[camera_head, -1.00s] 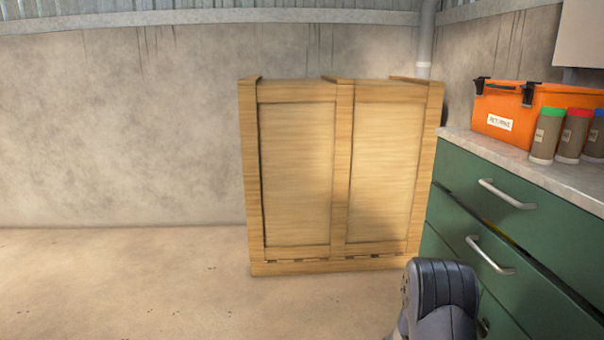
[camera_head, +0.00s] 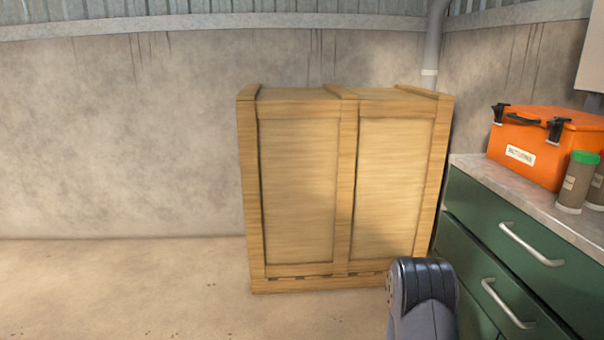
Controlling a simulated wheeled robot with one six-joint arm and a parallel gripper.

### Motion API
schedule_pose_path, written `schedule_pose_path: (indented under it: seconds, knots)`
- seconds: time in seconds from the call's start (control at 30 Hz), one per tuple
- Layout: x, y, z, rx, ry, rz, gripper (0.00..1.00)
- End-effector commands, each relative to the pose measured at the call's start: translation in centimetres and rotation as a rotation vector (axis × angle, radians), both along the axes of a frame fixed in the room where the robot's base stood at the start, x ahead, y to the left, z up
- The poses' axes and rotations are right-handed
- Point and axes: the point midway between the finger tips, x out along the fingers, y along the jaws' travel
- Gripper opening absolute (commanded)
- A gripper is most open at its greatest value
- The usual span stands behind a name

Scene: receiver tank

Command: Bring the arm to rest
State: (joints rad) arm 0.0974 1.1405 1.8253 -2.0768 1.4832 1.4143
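A dark grey link of my own arm rises from the bottom edge, right of centre, in front of the wooden crate's lower right part and the green drawer cabinet. My gripper is out of the picture, so whether it is open, shut or holding anything does not show.
A tall wooden crate (camera_head: 297,190) stands on the floor against the concrete wall (camera_head: 120,140). A green drawer cabinet (camera_head: 480,230) at right carries an orange case (camera_head: 545,150) and a green-capped jar (camera_head: 577,185), with another jar partly cut off. The floor (camera_head: 120,290) at left is clear.

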Motion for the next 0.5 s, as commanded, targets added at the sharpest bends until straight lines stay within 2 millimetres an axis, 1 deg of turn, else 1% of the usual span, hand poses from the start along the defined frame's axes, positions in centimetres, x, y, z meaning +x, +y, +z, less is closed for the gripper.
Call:
schedule_pose_path:
  seconds: [0.03,0.2,0.5]
  knots:
    - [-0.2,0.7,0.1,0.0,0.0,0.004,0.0]
    - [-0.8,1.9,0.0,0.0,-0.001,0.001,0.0]
    - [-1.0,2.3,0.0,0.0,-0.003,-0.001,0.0]
